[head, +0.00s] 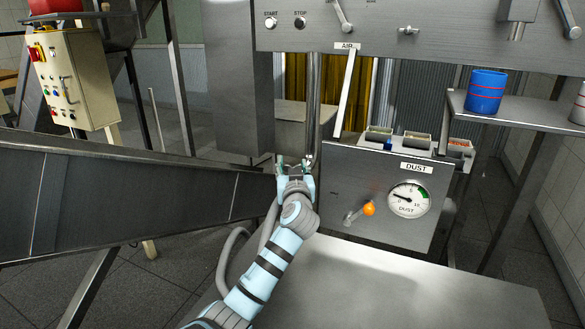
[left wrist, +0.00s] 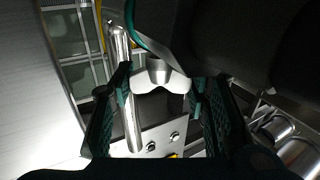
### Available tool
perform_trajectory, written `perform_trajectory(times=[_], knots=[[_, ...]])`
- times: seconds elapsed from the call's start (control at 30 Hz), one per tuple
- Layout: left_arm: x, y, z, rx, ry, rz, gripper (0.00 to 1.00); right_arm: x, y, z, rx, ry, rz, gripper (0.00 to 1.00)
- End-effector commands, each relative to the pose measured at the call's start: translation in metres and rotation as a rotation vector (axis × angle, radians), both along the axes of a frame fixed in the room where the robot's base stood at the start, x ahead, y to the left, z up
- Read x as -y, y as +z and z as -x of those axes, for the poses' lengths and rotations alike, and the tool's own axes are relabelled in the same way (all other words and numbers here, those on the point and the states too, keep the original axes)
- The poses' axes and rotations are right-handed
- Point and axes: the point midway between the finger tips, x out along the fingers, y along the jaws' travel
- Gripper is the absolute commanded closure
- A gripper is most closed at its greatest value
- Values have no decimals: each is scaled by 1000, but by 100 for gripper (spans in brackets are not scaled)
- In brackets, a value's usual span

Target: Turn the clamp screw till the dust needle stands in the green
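The dust gauge (head: 409,199) is a round white dial on the steel panel. Its needle points left, toward the low end, and the green band is at the right side of the dial. My left gripper (head: 294,163) is at the left edge of the panel, fingers apart. In the left wrist view, a pale winged piece on a metal stem, seemingly the clamp screw (left wrist: 160,79), sits between the fingers of my left gripper (left wrist: 160,90). My right gripper is out of view.
An orange-knobbed lever (head: 369,209) is left of the gauge. A dark sloped chute (head: 130,205) lies left of my arm. Small bins (head: 417,141) stand above the panel, and a blue cup (head: 486,91) stands on the right shelf. A vertical pipe (head: 313,100) rises behind my gripper.

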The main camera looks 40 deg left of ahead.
Motion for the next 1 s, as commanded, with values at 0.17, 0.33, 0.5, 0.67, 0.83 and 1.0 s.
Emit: perform_trajectory(times=[0.17,0.33,0.5,0.67,0.83,1.0], knots=[[0,0,0,0,-1,0,86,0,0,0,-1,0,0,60],[0,0,0,-1,-17,1,86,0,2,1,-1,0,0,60],[0,1,0,-2,-72,-1,86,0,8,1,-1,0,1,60],[0,2,1,-3,-168,-1,86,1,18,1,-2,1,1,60],[-1,2,1,-4,-288,-1,86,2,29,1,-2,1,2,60],[-1,3,1,-4,-400,1,86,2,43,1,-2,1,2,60]])
